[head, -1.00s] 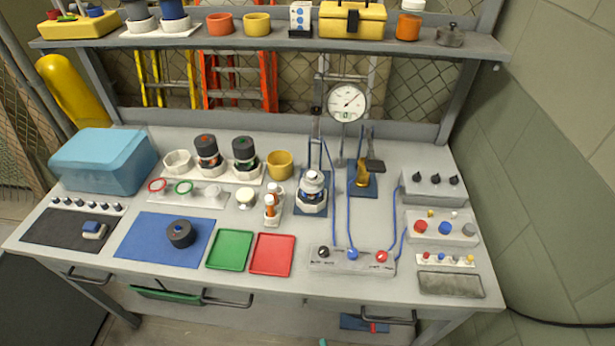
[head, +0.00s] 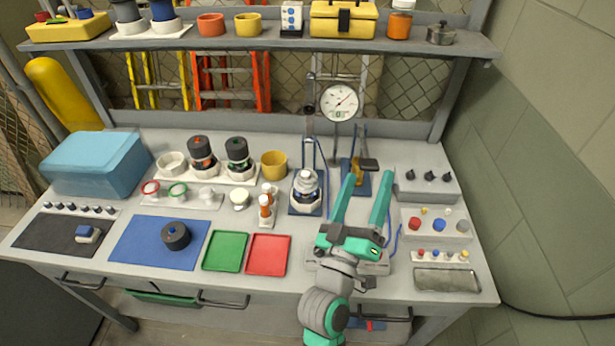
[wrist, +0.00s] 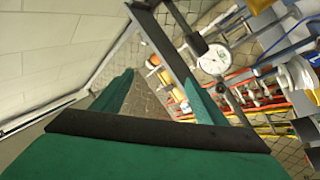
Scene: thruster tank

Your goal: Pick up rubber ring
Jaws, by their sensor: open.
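A red ring (head: 150,188) and a green ring (head: 177,190) sit side by side on a low pale holder (head: 214,204) at the left of the bench. Either could be the rubber ring; I cannot tell which. My gripper (head: 367,182) is open and empty, above the right half of the bench, well to the right of both rings. Its two green fingers point toward the back of the bench. In the wrist view the fingers (wrist: 160,95) are spread with nothing between them, and no ring is clearly made out there.
A pump-like device (head: 307,186) and bottles with orange bands (head: 265,210) stand between my gripper and the rings. A blue mat (head: 135,245), green tray (head: 225,251) and red tray (head: 268,254) lie in front. A shelf (head: 270,42) overhangs the back. A dial gauge (head: 339,102) stands behind.

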